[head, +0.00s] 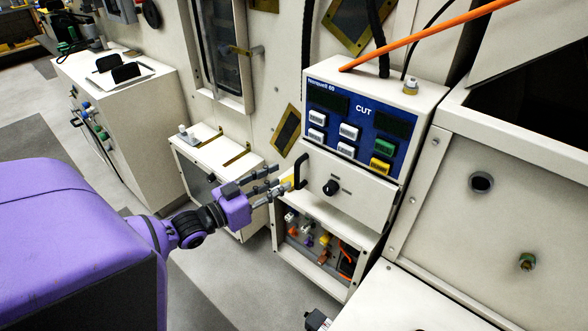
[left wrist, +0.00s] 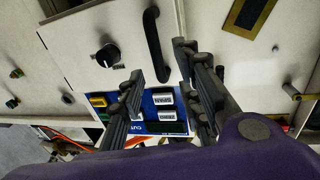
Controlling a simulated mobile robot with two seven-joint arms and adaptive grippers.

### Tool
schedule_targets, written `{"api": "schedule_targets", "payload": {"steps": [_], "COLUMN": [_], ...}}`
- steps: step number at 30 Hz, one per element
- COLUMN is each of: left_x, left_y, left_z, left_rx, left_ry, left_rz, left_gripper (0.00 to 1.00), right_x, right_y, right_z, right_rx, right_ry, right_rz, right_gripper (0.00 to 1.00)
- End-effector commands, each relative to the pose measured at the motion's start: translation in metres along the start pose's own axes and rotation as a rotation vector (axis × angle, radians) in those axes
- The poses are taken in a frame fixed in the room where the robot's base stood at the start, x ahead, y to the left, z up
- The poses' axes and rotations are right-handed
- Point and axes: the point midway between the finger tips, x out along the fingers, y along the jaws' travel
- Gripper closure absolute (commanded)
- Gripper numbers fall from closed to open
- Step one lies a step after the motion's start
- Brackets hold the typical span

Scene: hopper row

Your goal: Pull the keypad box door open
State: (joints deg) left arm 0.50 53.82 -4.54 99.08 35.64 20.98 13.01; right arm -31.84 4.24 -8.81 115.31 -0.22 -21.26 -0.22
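The keypad box (head: 360,125) has a blue panel marked CUT with white, green and yellow buttons. Below the panel is a cream door (head: 352,197) with a black round knob and a black bar handle (head: 301,171) at its left edge. The door looks shut. My left gripper (head: 284,186) is just left of the handle, fingers apart and pointing at it. In the left wrist view the handle (left wrist: 153,45) appears between and beyond the open fingers, with no clear contact. The knob (left wrist: 108,56) shows beside it. My right gripper is not seen.
An open compartment (head: 318,243) with coloured plugs lies below the door. A low cream cabinet (head: 215,170) stands behind my left gripper. An orange cable (head: 430,33) runs above the box. Grey floor (head: 235,285) is clear below my left arm.

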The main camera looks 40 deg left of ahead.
Motion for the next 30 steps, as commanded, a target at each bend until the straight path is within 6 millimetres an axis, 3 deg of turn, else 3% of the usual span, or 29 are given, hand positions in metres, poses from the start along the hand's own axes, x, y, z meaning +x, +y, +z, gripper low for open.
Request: {"api": "schedule_targets", "payload": {"steps": [12,23,30], "left_x": [0.062,0.07,0.07], "left_y": [0.0,0.0,0.0], "left_z": [-0.002,0.0,-0.001], "left_rx": [0.001,0.001,0.001], "left_ry": [0.003,0.0,0.001], "left_rz": [0.0,0.0,0.0], "left_gripper": [0.68,0.68,0.96], "right_x": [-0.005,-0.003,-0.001], "right_y": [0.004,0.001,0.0], "right_z": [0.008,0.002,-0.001], "right_rx": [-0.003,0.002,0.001], "right_ry": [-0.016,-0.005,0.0], "right_rz": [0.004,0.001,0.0], "right_gripper": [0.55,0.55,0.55]}}
